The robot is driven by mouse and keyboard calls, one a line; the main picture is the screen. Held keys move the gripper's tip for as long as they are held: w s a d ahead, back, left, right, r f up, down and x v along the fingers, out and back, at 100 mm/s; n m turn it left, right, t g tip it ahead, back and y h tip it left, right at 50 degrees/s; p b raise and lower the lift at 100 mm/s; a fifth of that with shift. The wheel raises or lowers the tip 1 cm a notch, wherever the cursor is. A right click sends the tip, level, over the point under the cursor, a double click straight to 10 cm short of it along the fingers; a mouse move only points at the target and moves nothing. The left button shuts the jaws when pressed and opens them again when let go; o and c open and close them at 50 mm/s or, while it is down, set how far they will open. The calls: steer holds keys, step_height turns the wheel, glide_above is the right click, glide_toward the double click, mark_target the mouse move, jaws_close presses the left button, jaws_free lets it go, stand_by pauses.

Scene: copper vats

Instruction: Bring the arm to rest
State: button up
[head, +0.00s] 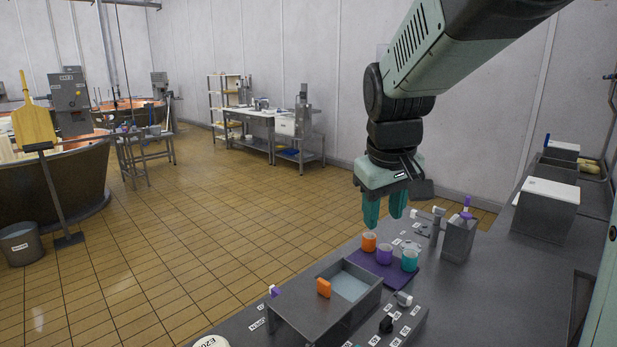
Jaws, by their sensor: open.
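My gripper (384,208) hangs from my arm in the upper right of the head view. Its two teal fingers point down and stand apart, with nothing between them. It is above the back edge of the grey worktop (470,290), higher than the cups there. An orange cup (369,242), a purple cup (384,254) and a teal cup (409,261) stand upright on a dark purple mat (402,279), below the gripper and apart from it.
A grey box with an open basin (350,286) and an orange block (323,288) is nearer the front. A grey holder (459,240) with a purple-topped item stands right of the cups. A white-lidded box (546,195) is farther right. Tiled floor (220,230) lies open to the left.

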steer(key=s+a+r+m+t+y, duration=0.1)
steer(key=s+a+r+m, duration=0.2)
steer(key=s, duration=0.5)
steer(key=s+a+r+m+t+y, duration=0.1)
steer(key=s+a+r+m+t, duration=0.1)
steer(key=s+r, duration=0.5)
steer(key=s+d+f+n+h, duration=0.1)
steer(key=s+d+f, duration=0.2)
steer(key=s+f, duration=0.4)
steer(key=shift+d+f+g, duration=0.2)
steer(key=shift+d+g, duration=0.05)
steer(key=shift+g, duration=0.15)
